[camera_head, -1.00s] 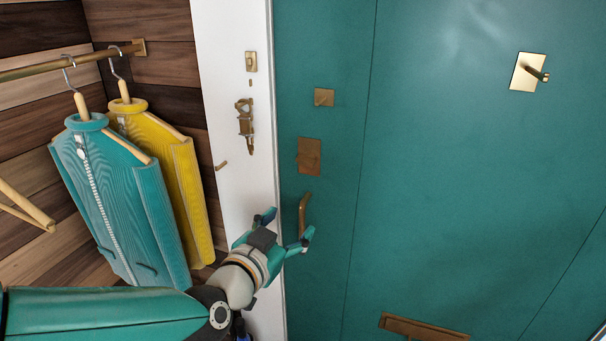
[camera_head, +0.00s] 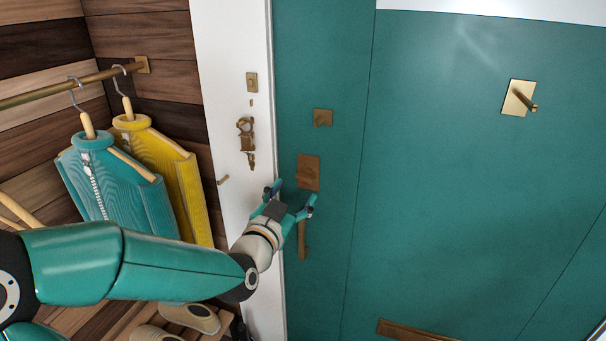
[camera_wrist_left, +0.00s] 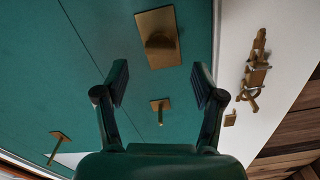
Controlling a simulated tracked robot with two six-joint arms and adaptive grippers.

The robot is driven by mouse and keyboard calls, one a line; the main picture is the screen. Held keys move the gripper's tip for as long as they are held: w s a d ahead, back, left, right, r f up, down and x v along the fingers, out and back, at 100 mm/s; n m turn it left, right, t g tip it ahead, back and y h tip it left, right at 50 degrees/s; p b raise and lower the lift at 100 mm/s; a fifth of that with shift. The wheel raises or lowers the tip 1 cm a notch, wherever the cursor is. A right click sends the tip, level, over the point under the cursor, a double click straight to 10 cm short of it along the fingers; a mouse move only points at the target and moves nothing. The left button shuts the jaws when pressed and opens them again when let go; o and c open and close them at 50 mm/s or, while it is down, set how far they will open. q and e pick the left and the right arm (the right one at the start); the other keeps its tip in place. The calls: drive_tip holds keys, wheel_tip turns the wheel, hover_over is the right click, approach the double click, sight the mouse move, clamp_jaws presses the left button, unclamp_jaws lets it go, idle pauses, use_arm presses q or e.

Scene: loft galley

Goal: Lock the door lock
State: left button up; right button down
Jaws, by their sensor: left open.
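The teal door bears a brass rectangular plate with a rounded turn knob (camera_head: 308,173), which looks like the door lock; it also shows in the left wrist view (camera_wrist_left: 156,38). A smaller square brass plate with a small lever (camera_head: 323,118) sits above it and shows in the wrist view (camera_wrist_left: 160,106). My left gripper (camera_head: 293,194) is open and empty, just below the rectangular plate and over the top of the door handle (camera_head: 301,240). In the wrist view its spread fingers (camera_wrist_left: 160,78) frame the door between the two plates, with no visible contact. My right gripper is out of view.
A brass latch (camera_head: 246,140) is mounted on the white door frame (camera_head: 228,80) left of the door. Teal (camera_head: 115,185) and yellow (camera_head: 175,170) garments hang from a rail at left. Shoes (camera_head: 190,316) lie below. A brass hook plate (camera_head: 518,98) is at right.

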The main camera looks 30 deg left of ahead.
sight(304, 181)
use_arm(q)
drive_tip(key=p+x, duration=0.1)
drive_tip(key=x, duration=0.5)
drive_tip(key=shift+a, duration=0.1)
drive_tip(key=shift+c, duration=0.2)
drive_tip(key=c, duration=1.1)
drive_tip(key=n+b, duration=0.1)
drive_tip(key=b, duration=0.1)
drive_tip(key=n+b, duration=0.1)
drive_tip(key=b, duration=0.1)
drive_tip(key=shift+f, duration=0.3)
drive_tip(key=shift+r+n+b, duration=0.15)
drive_tip(key=shift+n+b, duration=0.15)
drive_tip(key=shift+n, duration=0.2)
drive_tip(key=shift+r, duration=0.1)
